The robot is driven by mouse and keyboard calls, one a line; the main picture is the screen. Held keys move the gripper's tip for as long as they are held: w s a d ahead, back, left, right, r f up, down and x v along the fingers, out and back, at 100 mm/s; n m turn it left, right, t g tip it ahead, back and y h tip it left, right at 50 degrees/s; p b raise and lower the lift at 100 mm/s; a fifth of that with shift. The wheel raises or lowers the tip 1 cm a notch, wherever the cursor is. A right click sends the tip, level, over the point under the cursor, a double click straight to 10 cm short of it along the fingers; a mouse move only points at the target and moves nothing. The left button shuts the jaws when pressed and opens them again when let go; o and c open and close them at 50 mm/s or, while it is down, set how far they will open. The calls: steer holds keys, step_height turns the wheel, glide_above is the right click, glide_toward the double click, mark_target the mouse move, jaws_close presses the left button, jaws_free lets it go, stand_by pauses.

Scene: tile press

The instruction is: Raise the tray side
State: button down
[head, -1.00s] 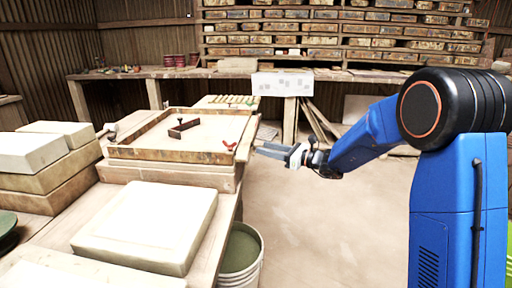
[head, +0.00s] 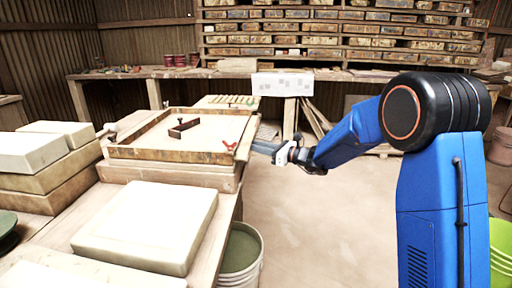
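The tray (head: 160,153) is a shallow wooden frame with low walls, lying on a thick block on the bench at the left. Its floor is pale, and a dark angled piece (head: 183,128) sits on it. The right side of the tray (head: 246,138) runs away from me, with a small red wing-shaped part (head: 229,146) near its front corner. My gripper (head: 256,146) is at this right side, with its fingertips close to the wall. Whether they touch it, and how far the fingers are apart, I cannot tell.
A pale slab (head: 148,222) lies on the bench in front of the tray. More blocks (head: 45,165) are stacked at the left. A bucket (head: 240,252) stands on the floor below the bench's right edge. The floor (head: 320,220) right of it is open.

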mark_target(251, 137)
steer(key=shift+r, duration=0.1)
steer(key=r+n+h, duration=0.1)
steer(key=h, duration=0.2)
steer(key=r+n+g+h, duration=0.1)
steer(key=r+h, duration=0.1)
steer(key=h, duration=0.1)
steer(key=r+g+h, duration=0.1)
steer(key=r+h, duration=0.1)
steer(key=h, duration=0.1)
steer(key=shift+a+r+n, duration=0.15)
steer(key=shift+a+n, duration=0.1)
steer(key=shift+n, duration=0.15)
steer(key=h, duration=0.1)
steer(key=a+r+h, duration=0.1)
steer(key=h, duration=0.1)
steer(key=shift+r+n, duration=0.1)
steer(key=shift+n, duration=0.3)
steer(key=shift+w+a+r+n+g+h, duration=0.1)
steer(key=shift+a+r+n+g+h, duration=0.15)
steer(key=shift+h, duration=0.5)
steer(key=shift+s+a+r+h, duration=0.1)
steer(key=shift+a+h, duration=0.2)
steer(key=shift+h, duration=0.5)
steer(key=shift+w+a+r+n+g+h, duration=0.1)
steer(key=shift+a+r+n+g+h, duration=0.15)
steer(key=shift+h, duration=0.5)
steer(key=c, duration=1.6)
jaws_free()
steer(key=shift+f, duration=0.1)
